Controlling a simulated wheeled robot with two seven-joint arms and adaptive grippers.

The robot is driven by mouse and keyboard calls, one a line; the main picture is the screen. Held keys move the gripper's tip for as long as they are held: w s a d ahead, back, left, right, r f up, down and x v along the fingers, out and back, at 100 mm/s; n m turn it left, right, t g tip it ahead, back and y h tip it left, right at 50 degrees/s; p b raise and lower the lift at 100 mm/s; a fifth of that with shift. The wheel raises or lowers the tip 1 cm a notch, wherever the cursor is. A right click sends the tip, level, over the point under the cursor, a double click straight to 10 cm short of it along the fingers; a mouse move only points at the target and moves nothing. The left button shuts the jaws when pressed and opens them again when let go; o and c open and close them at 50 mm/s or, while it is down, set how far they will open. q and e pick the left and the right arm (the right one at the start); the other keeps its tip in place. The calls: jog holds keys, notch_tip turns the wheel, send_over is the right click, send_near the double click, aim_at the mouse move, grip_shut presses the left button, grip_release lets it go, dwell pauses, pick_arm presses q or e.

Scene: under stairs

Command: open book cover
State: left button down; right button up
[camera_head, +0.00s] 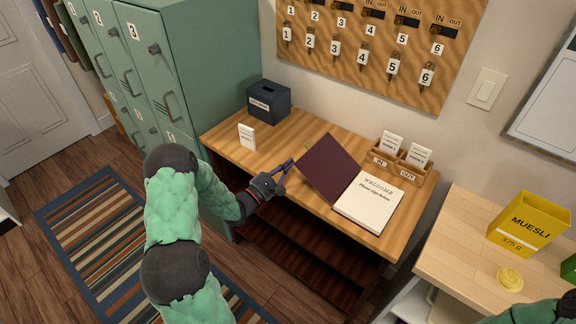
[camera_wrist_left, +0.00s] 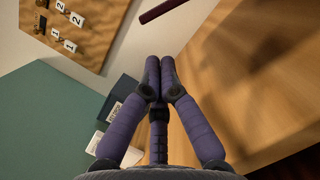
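The book lies open on the wooden desk, its white page (camera_head: 368,204) reading "WELCOME Please sign below". Its dark maroon cover (camera_head: 329,168) is swung to the left of the page and looks tilted up off the desk. In the left wrist view an edge of the cover (camera_wrist_left: 160,10) shows at the top, apart from my fingers. My left gripper (camera_head: 289,164) is just left of the cover, above the desk. Its purple fingertips (camera_wrist_left: 160,62) are together with nothing seen between them. My right gripper is out of view; only a green part of my right arm shows at lower right.
A card holder (camera_head: 400,170) stands behind the book. A dark box (camera_head: 268,105) and a small white card (camera_head: 246,137) stand at the desk's left end. Green lockers (camera_head: 190,60) rise at left. A yellow muesli box (camera_head: 527,224) is on the right-hand counter.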

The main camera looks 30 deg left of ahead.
aim_at(307, 147)
pick_arm(q)
jog(key=x, duration=0.7)
jog(key=shift+w+f+b, duration=0.1)
jog(key=shift+w+b, duration=0.1)
jog(key=shift+b, duration=0.2)
jog(key=r+m, duration=0.1)
jog(key=d+r+m+p, duration=0.1)
jog(key=d+r+m, duration=0.1)
jog(key=shift+s+r+h, duration=0.1)
jog(key=shift+r+h, duration=0.2)
jog(key=shift+r, duration=0.1)
jog(key=shift+d+r+m+g, duration=0.15)
jog(key=shift+r+m+g, duration=0.15)
jog(key=shift+f, duration=0.1)
